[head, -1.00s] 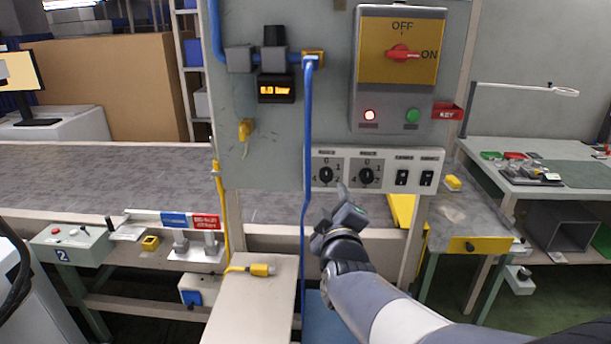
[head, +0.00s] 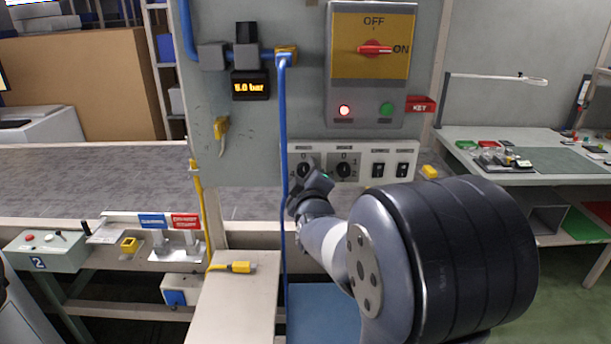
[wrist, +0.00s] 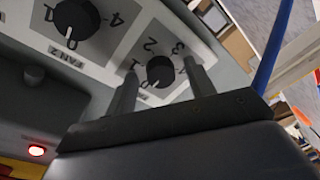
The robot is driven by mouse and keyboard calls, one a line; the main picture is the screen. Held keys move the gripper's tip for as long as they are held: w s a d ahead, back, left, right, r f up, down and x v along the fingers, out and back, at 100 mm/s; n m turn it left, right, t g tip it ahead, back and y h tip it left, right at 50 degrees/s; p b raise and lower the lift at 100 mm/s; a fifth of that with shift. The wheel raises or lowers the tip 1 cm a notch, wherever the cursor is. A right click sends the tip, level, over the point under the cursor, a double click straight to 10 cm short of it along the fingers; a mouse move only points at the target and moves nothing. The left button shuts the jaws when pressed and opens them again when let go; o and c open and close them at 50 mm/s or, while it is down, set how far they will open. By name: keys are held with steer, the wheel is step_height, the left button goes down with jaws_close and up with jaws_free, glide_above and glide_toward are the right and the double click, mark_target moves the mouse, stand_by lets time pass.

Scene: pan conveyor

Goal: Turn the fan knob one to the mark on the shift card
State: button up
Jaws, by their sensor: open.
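Fan knob one (wrist: 160,72) is a round black knob on the pale panel (wrist: 205,45). In the wrist view it sits between the two fingers of my open gripper (wrist: 160,76). Its white pointer aims to the lower left of that view, and figures 1, 2 and 3 show around it. I cannot tell whether the fingers touch it. In the head view my gripper (head: 312,182) is at the left knob and partly hides it. I cannot make out a shift card.
The FAN 2 knob (wrist: 75,20) is close beside; it also shows in the head view (head: 343,169). Two black switches (head: 390,170) are to its right. A blue hose (head: 284,130) hangs just left of the knobs. A red-handled isolator (head: 374,48) is above.

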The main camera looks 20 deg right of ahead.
steer(key=shift+c, duration=0.3)
steer(key=c, duration=0.9)
